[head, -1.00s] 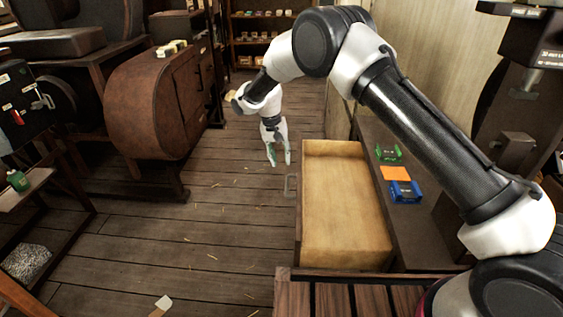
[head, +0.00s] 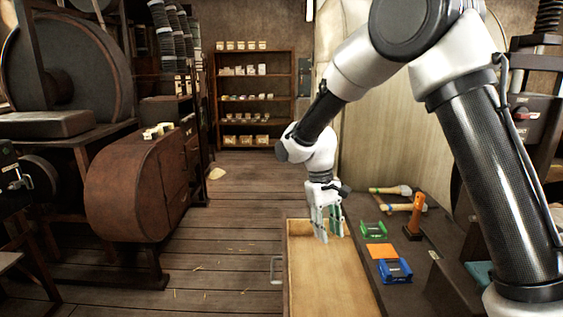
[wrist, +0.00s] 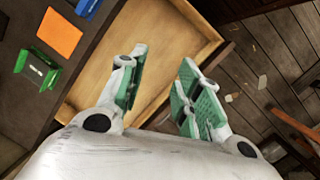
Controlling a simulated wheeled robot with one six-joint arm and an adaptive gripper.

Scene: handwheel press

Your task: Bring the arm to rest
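My gripper (head: 328,226) hangs fingers down above the far end of the open drawer (head: 303,262) in the head view. In the wrist view my gripper (wrist: 158,92) shows its two green-padded fingers apart with nothing between them. The drawer also shows in the wrist view (wrist: 165,35), and it looks empty where I can see into it. My arm reaches from the right side of the head view across to the drawer.
Beside the drawer, the bench top holds a green holder (head: 373,231), an orange square (head: 382,251), a blue holder (head: 394,271), an orange-handled tool (head: 416,214) and hammers (head: 402,207). A rounded brown machine (head: 130,195) stands left. Floor (head: 225,240) between is mostly clear.

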